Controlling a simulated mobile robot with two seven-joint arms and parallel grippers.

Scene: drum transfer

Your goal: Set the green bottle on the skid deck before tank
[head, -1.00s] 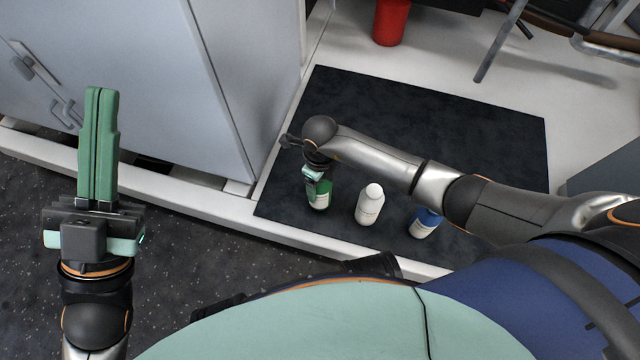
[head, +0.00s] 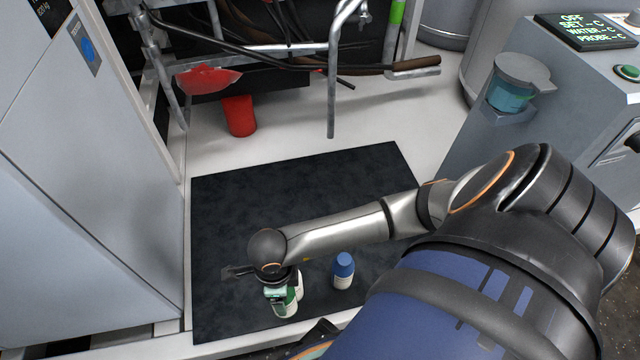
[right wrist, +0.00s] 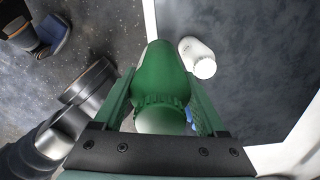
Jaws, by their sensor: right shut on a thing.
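The green bottle (head: 284,303) is in my right gripper (head: 279,286), near the front edge of the black mat (head: 230,215) in the head view. In the right wrist view the green bottle (right wrist: 162,78) sits between the two green fingers of my right gripper (right wrist: 161,98), which are shut on it. I cannot tell whether its base touches the mat. Pale cylindrical tanks (head: 530,35) stand at the upper right, on or behind the white deck (head: 300,148). My left gripper is out of view.
A white bottle (right wrist: 197,57) stands close by, mostly hidden in the head view. A grey cabinet (head: 75,200) is at left, a control unit (head: 570,100) at right. A red container (head: 239,116) and pipes are behind.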

